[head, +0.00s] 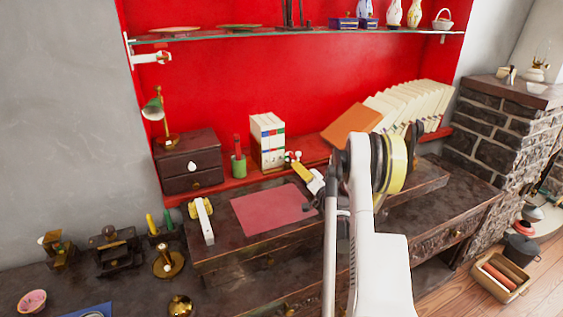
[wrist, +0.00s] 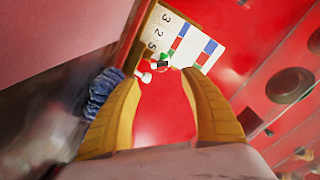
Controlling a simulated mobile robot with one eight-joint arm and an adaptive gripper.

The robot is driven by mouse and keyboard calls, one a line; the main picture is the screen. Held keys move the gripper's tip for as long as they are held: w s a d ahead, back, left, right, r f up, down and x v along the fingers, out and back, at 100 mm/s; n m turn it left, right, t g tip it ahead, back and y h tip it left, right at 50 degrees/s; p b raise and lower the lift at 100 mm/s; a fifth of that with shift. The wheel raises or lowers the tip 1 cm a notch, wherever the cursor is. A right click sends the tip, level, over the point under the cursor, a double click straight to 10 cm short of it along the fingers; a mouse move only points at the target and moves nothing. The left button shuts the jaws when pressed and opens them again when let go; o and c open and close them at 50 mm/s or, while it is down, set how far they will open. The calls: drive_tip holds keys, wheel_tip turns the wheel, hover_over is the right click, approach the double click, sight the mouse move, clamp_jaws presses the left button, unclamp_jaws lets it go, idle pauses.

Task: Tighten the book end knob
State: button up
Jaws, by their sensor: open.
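White books (head: 268,140) with red, blue and green bands stand upright on the red shelf. They also show in the wrist view (wrist: 170,30), with numbers on the labels. A small white knob-like piece (head: 298,155) is at their lower right. In the wrist view, a small white piece (wrist: 145,77) lies close to the left fingertip; I cannot tell if they touch. My gripper (head: 296,165) is beside the books, its yellow fingers spread apart. The wrist view shows the open gap (wrist: 160,77) with red surface behind it. The book end's body is not clearly visible.
A dark drawer box (head: 188,162) and a green cup (head: 238,165) stand left of the books. Leaning cream books (head: 410,105) and an orange one (head: 351,125) are at right. A pink mat (head: 272,209) lies on the desk. A glass shelf (head: 300,31) runs above.

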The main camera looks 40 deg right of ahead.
sight(291, 159)
drive_tip(key=b+x, duration=0.2)
drive_tip(key=x, duration=0.7)
drive_tip(key=shift+f+b, duration=0.1)
drive_tip(key=shift+b, duration=0.2)
drive_tip(key=shift+w+d, duration=0.1)
drive_tip(key=shift+w, duration=0.35)
clamp_jaws()
